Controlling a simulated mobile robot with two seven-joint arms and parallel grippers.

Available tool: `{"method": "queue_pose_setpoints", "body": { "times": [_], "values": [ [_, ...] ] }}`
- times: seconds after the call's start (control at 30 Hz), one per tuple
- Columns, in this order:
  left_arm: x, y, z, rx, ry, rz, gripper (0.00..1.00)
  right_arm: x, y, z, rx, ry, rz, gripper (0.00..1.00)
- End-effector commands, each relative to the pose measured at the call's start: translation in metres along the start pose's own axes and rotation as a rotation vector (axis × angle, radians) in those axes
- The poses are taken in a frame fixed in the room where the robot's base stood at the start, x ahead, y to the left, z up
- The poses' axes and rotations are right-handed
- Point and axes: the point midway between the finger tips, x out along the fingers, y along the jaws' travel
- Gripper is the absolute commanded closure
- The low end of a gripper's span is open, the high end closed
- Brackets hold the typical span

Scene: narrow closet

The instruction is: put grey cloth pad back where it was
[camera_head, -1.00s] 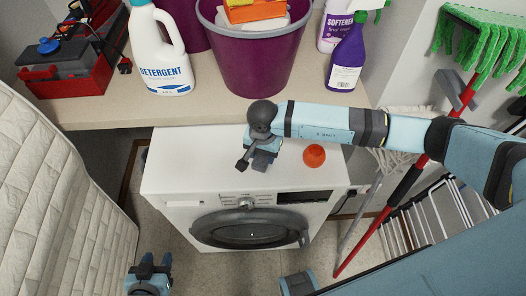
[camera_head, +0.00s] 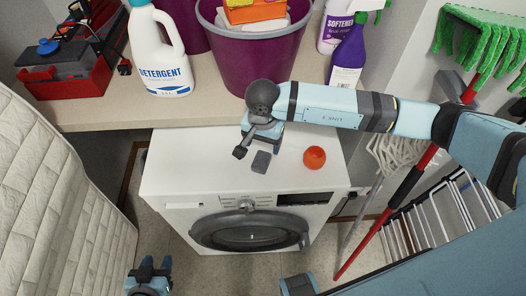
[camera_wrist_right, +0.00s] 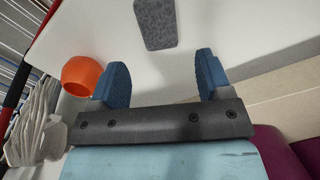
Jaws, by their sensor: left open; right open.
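The grey cloth pad (camera_head: 261,161) lies flat on top of the white washing machine (camera_head: 178,178), left of an orange ball-like object (camera_head: 314,157). My right gripper (camera_head: 247,141) is just behind the pad, over the machine top, apart from it. In the right wrist view the pad (camera_wrist_right: 156,22) lies beyond the two blue fingertips (camera_wrist_right: 160,72), which are spread with nothing between them. The orange object (camera_wrist_right: 82,75) there is beside one finger and looks hollow. My left gripper (camera_head: 149,270) is low at the bottom left, over the floor, open and empty.
A shelf (camera_head: 215,113) behind the machine holds a detergent bottle (camera_head: 160,50), a purple bucket (camera_head: 252,50), a purple spray bottle (camera_head: 347,55) and a red toolbox (camera_head: 65,75). A mop (camera_head: 395,150) and a red-handled pole (camera_head: 385,215) stand at right. A mattress (camera_head: 50,190) stands at left.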

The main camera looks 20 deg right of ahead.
Motion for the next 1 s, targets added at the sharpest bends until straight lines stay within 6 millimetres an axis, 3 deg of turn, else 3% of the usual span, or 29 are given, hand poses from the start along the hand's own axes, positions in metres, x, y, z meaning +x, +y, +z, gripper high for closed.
{"method": "queue_pose_setpoints", "body": {
  "times": [0.1,0.33,1.0],
  "values": [
    [0.002,0.000,0.003,0.000,0.001,0.000,0.57,-0.024,0.000,-0.001,-0.001,0.003,-0.003,0.29],
    [0.003,0.000,0.004,0.000,0.001,0.000,0.57,-0.052,0.000,-0.001,0.000,0.001,0.000,0.29],
    [0.003,0.000,0.004,0.000,0.002,0.000,0.57,-0.056,0.000,0.000,0.000,0.000,0.001,0.29]
  ]
}}
